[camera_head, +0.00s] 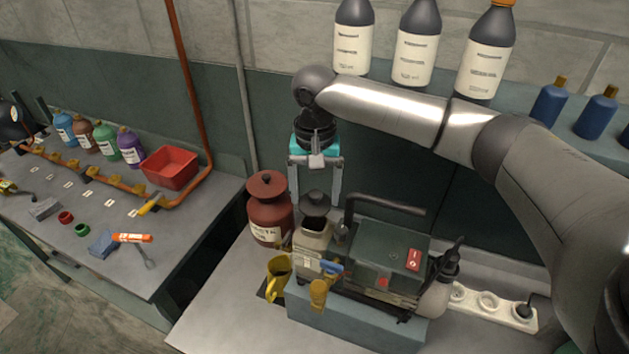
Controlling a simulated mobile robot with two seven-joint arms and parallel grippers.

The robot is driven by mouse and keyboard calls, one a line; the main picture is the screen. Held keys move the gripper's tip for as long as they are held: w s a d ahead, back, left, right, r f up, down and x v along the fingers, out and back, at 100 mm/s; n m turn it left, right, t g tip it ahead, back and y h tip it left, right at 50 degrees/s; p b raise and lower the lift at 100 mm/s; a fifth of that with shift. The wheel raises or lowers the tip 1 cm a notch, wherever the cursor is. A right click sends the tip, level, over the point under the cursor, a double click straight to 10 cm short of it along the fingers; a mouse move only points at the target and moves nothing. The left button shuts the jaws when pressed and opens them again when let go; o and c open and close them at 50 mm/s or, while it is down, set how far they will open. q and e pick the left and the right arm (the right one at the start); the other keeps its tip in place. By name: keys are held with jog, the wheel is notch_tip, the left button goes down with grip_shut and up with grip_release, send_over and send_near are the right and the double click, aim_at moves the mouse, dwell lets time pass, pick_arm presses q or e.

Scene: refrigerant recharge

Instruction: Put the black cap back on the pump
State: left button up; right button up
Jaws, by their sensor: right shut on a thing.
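The pump (388,255) stands on a blue-grey block, with a dark body, a red switch and a curved black handle. Its pale filler part (314,239) with a dark top is at the pump's left end. My right gripper (316,199) reaches down from above, its two fingers on either side of the black cap (314,199). It is shut on the cap and holds it right above the filler part. I cannot tell whether the cap touches the filler part. My left gripper is not in view.
A brown-red canister (268,208) stands close left of the gripper. Yellow fittings (279,276) sit in front of the pump. Large bottles (416,45) stand on the shelf behind my right arm.

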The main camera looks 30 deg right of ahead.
aim_at(315, 209)
notch_tip(315, 209, down, 3)
jog(key=shift+f, duration=0.6)
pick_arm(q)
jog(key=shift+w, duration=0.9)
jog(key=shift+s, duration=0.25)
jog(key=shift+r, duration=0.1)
pick_arm(e)
jog(key=shift+f, duration=0.1)
jog(key=shift+f, duration=0.35)
dwell(0.8)
jog(key=o, duration=1.1)
jog(key=shift+o, duration=0.2)
